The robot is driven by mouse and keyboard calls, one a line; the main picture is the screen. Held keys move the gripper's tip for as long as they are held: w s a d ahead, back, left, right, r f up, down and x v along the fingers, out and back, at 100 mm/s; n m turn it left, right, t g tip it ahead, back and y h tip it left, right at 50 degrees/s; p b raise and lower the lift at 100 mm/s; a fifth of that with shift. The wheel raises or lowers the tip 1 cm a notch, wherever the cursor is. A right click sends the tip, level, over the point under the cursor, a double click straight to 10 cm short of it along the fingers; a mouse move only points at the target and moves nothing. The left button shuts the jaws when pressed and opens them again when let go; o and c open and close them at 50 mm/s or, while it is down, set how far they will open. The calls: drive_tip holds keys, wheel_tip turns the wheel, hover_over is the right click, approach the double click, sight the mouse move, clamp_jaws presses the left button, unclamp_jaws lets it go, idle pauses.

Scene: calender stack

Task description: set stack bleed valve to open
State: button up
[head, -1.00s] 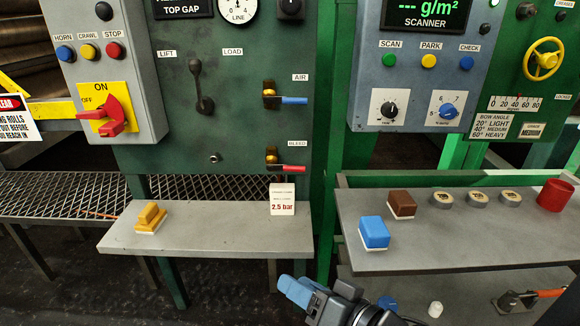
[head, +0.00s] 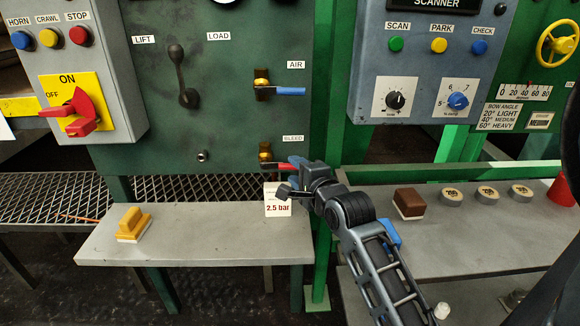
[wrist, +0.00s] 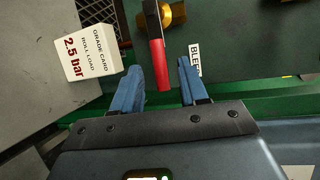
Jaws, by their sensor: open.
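The bleed valve (head: 265,157) sits low on the green panel under the BLEED label (head: 293,138). It has a brass body and a red lever (head: 281,166) pointing right, about level. In the wrist view the red lever (wrist: 157,65) points down between the blue fingers, and the brass body (wrist: 174,14) is at the top. My gripper (head: 293,164) is at the right end of the lever, covering part of it. In the wrist view my gripper (wrist: 163,80) is open, its fingers on either side of the lever's tip, with gaps visible.
The air valve's blue lever (head: 290,91) is above. A 2.5 bar card (head: 277,205) stands on the grey shelf (head: 190,240) just below my gripper. A yellow block (head: 131,224) lies farther left. A green post (head: 323,110) stands at right.

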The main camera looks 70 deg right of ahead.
sight(292, 169)
drive_tip(key=shift+x, duration=1.85)
drive_tip(key=shift+c, duration=0.3)
clamp_jaws()
